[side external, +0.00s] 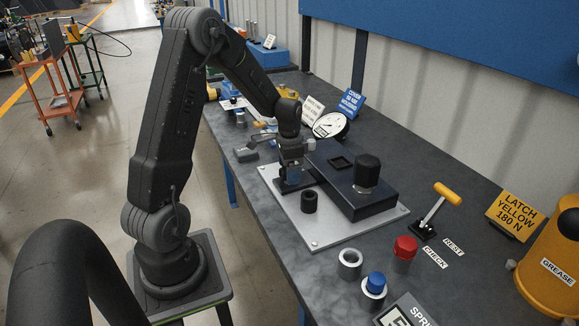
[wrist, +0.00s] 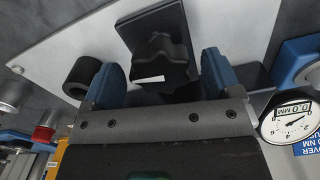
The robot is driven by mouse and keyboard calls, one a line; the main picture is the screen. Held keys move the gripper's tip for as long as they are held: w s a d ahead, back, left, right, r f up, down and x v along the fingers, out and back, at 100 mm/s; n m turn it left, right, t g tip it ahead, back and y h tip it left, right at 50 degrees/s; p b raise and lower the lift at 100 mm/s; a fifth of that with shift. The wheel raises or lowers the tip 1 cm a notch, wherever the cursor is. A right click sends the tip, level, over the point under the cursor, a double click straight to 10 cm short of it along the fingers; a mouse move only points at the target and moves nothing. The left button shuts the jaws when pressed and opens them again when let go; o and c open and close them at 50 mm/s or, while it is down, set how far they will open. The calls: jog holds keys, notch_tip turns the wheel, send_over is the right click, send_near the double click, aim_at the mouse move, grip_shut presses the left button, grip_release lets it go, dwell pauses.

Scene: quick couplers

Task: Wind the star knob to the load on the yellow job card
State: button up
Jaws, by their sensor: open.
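The black star knob (wrist: 165,60) with a white mark sits between the two blue fingers of my gripper (wrist: 159,66) in the wrist view. The fingers are open, with a narrow gap visible on each side of the knob. In the side view my gripper (side external: 293,178) is low over the left part of the grey plate (side external: 338,228) and hides the knob. The yellow job card (side external: 514,213) stands at the right and reads "LATCH YELLOW 180 N". A round dial gauge (side external: 331,125) stands behind the plate; in the wrist view the gauge (wrist: 290,118) reads 0.0 MM.
A black block with a black cap (side external: 367,170) lies right of my gripper. A black ring (side external: 309,201) stands in front of it. A blue card (side external: 350,103) and a white card (side external: 313,109) stand behind. A yellow-handled lever (side external: 440,203) and a red-capped part (side external: 404,251) are farther right.

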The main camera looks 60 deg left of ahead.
notch_tip(320, 180, up, 14)
dwell(0.5)
jog(key=shift+f, duration=0.1)
jog(key=s+d+r+t, duration=0.25)
jog(key=d+r, duration=0.25)
jog(key=d, duration=0.8)
jog(key=s+d+n+t, duration=0.2)
jog(key=s+d+t, duration=0.1)
jog(key=s+d, duration=0.8)
jog(key=shift+s+d, duration=0.35)
jog(key=shift+d, duration=0.1)
